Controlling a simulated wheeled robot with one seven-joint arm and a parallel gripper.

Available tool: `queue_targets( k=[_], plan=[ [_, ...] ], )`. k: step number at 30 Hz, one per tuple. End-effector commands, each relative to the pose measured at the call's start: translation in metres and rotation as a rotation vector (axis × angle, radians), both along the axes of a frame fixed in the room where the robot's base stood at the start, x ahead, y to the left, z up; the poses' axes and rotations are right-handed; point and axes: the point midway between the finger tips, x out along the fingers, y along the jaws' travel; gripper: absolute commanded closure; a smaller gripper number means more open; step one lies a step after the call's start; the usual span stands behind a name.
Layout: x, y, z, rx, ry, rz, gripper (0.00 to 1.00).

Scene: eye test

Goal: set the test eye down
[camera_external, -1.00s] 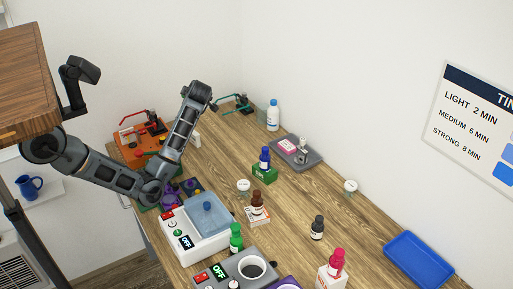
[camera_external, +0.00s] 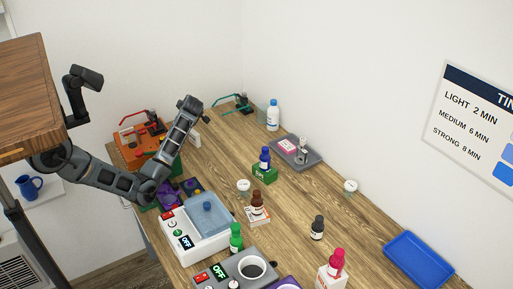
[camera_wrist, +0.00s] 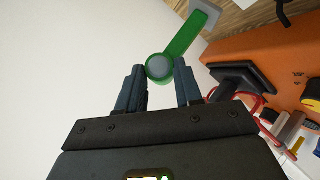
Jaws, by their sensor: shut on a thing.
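My gripper (camera_wrist: 160,68) shows in the wrist view, its two dark fingers on either side of a green piece with a round grey end (camera_wrist: 160,67). The fingers are shut on this piece, and a green bar runs from it toward the top right. I cannot tell for sure whether this is the test eye. In the external view my arm reaches over the left end of the bench, and my fingers and what they hold cannot be made out there. Two small pale round things stand on the bench, one near the middle (camera_external: 243,185) and one by the wall (camera_external: 350,186).
An orange unit (camera_external: 130,143) stands at the bench's far left, close to my gripper in the wrist view (camera_wrist: 255,45). A white device with a blue basin (camera_external: 207,218), several bottles and a grey tray (camera_external: 313,158) crowd the bench (camera_external: 290,225). A blue tray (camera_external: 418,258) lies at the right.

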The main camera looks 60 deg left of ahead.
Motion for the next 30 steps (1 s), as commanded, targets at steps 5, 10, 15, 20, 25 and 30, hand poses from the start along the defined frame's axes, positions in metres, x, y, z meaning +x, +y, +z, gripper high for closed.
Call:
queue_targets(
  k=[5,10,15,20,25,30],
  plan=[
    [0.001,0.008,-0.007,0.001,-0.001,-0.002,1.00],
    [0.000,0.008,-0.028,-0.001,0.001,0.000,1.00],
    [0.001,0.008,-0.045,0.001,-0.001,-0.002,1.00],
    [0.001,0.008,-0.044,0.001,-0.001,-0.002,1.00],
    [0.001,0.008,-0.047,0.001,-0.001,-0.002,1.00],
    [0.001,0.008,-0.047,0.000,-0.001,-0.001,0.54]
  ],
)
